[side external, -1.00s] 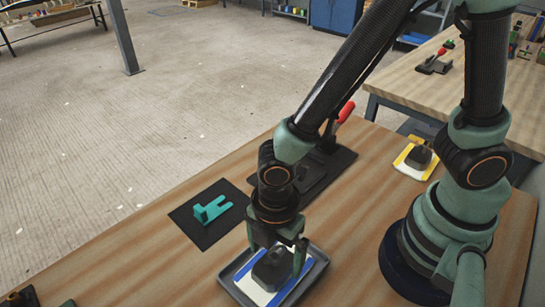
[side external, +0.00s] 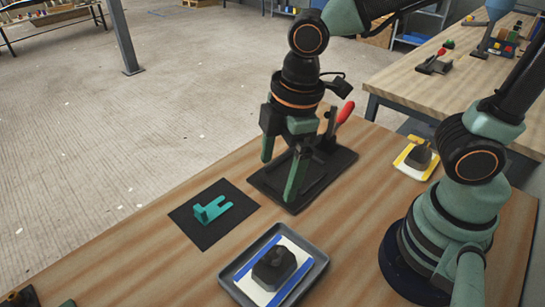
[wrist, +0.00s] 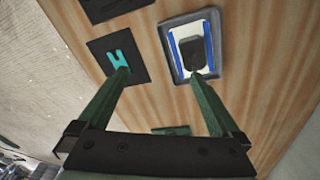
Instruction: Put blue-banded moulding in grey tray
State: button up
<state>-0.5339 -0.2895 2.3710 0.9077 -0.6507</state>
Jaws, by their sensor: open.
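The blue-banded moulding (side external: 274,267) is a dark block on a white base with blue bands along its edges. It lies inside the grey tray (side external: 317,277) at the front of the bench. Both also show in the wrist view, the moulding's white base (wrist: 206,68) within the tray's grey rim (wrist: 165,52). My gripper (side external: 280,179) is open and empty. It is raised above the bench, behind the tray and apart from it. In the wrist view one fingertip overlaps the moulding in the picture.
A teal part (side external: 212,209) lies on a black mat (side external: 195,231) left of the tray. A black fixture with a red-handled clamp (side external: 346,112) stands behind my gripper. A yellow-banded moulding (side external: 418,158) sits further right. Bare wood lies left of the tray.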

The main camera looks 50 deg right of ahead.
jog(key=w+d+r+m+t, duration=0.1)
jog(key=d+r+m+t, duration=0.1)
jog(key=d+m, duration=0.4)
jog(key=w+d+r+m+t, duration=0.2)
jog(key=d+r+m, duration=0.3)
jog(key=d+m, duration=0.2)
jog(key=shift+d+m+h, duration=0.3)
jog(key=shift+d+h, duration=0.1)
jog(key=shift+d, duration=0.7)
